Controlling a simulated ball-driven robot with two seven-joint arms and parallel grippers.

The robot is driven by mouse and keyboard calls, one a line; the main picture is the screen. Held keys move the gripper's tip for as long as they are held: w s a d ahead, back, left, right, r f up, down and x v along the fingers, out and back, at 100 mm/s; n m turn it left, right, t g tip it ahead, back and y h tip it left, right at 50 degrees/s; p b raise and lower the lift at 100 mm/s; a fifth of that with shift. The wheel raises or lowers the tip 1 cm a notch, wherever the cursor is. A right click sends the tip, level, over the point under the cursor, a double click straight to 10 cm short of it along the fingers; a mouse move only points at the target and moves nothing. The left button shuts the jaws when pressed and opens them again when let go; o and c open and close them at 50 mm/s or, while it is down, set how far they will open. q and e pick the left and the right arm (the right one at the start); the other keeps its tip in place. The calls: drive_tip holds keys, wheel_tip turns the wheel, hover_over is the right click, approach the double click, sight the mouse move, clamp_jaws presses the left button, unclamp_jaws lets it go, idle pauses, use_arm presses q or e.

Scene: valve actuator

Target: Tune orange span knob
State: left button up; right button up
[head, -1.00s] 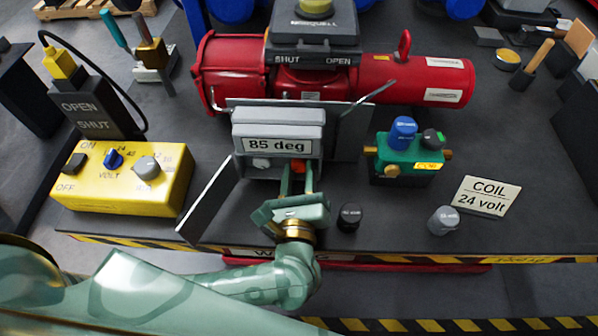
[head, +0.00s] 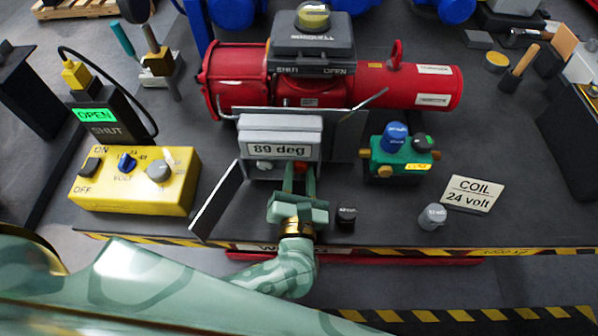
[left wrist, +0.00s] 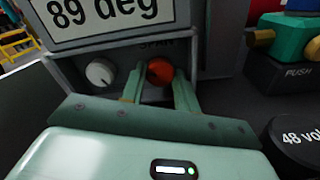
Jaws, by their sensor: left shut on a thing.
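The grey positioner box (head: 280,138) stands in front of the red actuator, and its display reads "89 deg". The orange span knob (head: 301,168) is on its lower front, at the right. In the left wrist view the orange knob (left wrist: 160,72) sits under the word "SPAN", with a white knob (left wrist: 100,73) to its left. My left gripper (head: 300,179) is shut on the orange knob, one finger on each side; the fingers also show in the left wrist view (left wrist: 158,88). The green "OPEN" lamp (head: 94,115) is lit above a dark "SHUT" panel. My right gripper is not in view.
An open grey cover (head: 216,200) stands left of the box. A yellow supply box (head: 134,181) is further left. A green valve block (head: 401,156), a "COIL 24 volt" sign (head: 469,194) and loose coils (head: 345,217) are to the right.

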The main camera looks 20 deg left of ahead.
use_arm(q)
drive_tip(key=shift+m, duration=0.4)
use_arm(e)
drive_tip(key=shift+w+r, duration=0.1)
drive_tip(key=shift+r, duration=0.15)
use_arm(q)
drive_tip(key=o, duration=0.7)
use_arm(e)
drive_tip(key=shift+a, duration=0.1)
use_arm(q)
drive_tip(key=shift+s+f, duration=0.1)
